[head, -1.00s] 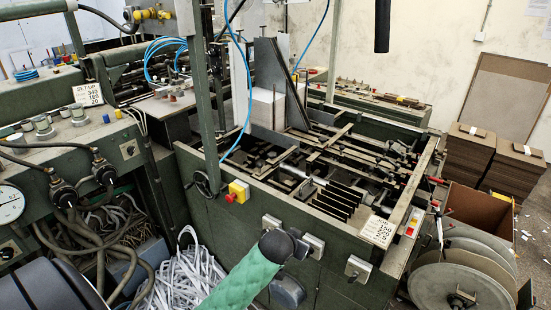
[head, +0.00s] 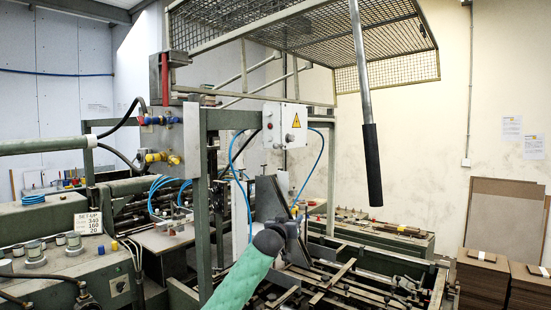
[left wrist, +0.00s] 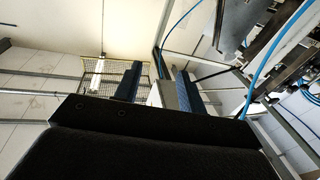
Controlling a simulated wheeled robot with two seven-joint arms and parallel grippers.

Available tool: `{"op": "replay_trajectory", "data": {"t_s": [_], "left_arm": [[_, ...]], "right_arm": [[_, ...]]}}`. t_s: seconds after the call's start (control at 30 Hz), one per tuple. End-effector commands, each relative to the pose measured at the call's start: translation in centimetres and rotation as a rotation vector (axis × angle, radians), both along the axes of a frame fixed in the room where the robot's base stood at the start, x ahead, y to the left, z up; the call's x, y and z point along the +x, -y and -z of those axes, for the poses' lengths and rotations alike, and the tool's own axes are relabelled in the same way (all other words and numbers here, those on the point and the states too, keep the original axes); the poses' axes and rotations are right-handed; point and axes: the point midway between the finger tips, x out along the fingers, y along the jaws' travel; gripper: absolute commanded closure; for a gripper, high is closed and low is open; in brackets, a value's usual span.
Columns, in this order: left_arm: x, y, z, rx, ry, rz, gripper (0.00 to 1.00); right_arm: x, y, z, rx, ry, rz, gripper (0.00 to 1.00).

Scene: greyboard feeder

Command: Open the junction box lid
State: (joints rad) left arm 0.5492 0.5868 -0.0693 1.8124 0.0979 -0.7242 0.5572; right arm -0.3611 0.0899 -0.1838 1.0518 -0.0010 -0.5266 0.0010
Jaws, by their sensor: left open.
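The junction box (head: 285,125) is a light grey box with a yellow warning triangle, mounted high on the green machine frame in the head view. Its front lid looks shut, and small dark fittings show on its face. My left gripper (head: 296,232), beyond the green-sleeved forearm, is below the box and apart from it. Its fingertips are hard to make out there. In the left wrist view, the two dark fingers of my left gripper (left wrist: 156,82) stand apart with a gap between them. A pale panel shows behind the gap; I cannot tell whether it is the box. My right gripper is out of view.
A wire mesh guard (head: 310,30) hangs above the box. A black-handled bar (head: 372,165) hangs to its right. A green post (head: 201,205) stands left of the box, and blue hoses (head: 235,170) loop below it.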

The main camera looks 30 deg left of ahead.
Motion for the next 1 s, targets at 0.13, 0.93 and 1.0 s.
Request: {"op": "replay_trajectory", "data": {"t_s": [0.13,0.93,1.0], "left_arm": [[1.1,-4.0,-8.5,-0.021,0.128,-0.013,0.6],[3.1,-10.5,-22.9,-0.062,0.329,-0.019,0.6],[4.1,-10.8,-23.4,-0.063,0.328,-0.021,0.6]], "right_arm": [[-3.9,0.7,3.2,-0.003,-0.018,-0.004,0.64],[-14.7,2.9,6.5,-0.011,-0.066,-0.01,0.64],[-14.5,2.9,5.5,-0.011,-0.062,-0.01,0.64]]}}
